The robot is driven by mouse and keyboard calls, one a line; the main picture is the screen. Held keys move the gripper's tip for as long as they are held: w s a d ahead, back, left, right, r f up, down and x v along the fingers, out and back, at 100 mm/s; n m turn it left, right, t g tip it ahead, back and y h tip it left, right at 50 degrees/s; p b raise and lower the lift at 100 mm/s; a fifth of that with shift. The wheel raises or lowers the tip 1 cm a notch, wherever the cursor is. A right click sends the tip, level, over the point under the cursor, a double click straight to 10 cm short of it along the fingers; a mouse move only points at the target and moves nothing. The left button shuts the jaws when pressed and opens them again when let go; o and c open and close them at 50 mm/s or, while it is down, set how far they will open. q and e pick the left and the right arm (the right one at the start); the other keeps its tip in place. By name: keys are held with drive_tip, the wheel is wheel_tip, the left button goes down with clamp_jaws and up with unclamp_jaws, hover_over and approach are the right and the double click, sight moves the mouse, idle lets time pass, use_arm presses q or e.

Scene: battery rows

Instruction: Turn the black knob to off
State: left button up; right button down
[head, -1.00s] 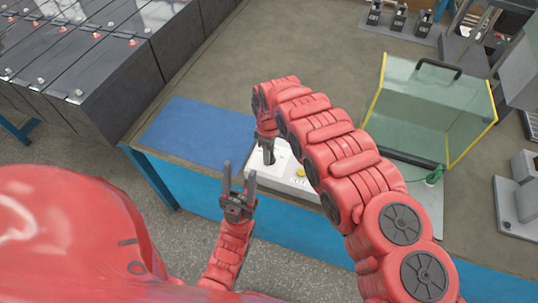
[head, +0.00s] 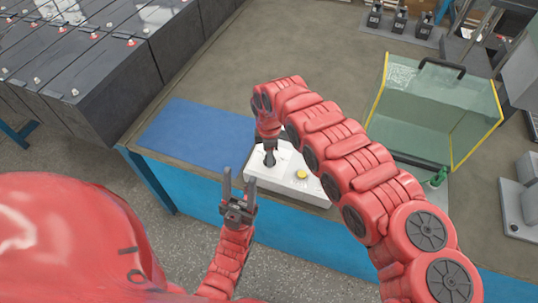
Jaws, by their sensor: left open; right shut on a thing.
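A white control box (head: 315,192) with a yellow button (head: 301,174) sits at the front edge of the workbench. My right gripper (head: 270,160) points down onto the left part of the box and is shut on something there. The black knob cannot be told apart from the dark fingers around that spot. My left gripper (head: 240,188) is open and empty, pointing up in front of the bench edge, a little left of the box.
A blue mat (head: 196,133) lies left of the box. A clear case with yellow edges (head: 432,112) stands right of my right arm. Black battery blocks (head: 110,75) fill the upper left. The bench behind the box is bare.

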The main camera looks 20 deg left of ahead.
drive_tip(key=shift+c, duration=2.2)
unclamp_jaws()
wheel_tip(320, 180, up, 18)
drive_tip(key=b, duration=0.2)
drive_tip(key=shift+f+b, duration=0.25)
drive_tip(key=shift+b, duration=0.15)
drive_tip(key=shift+f, duration=0.1)
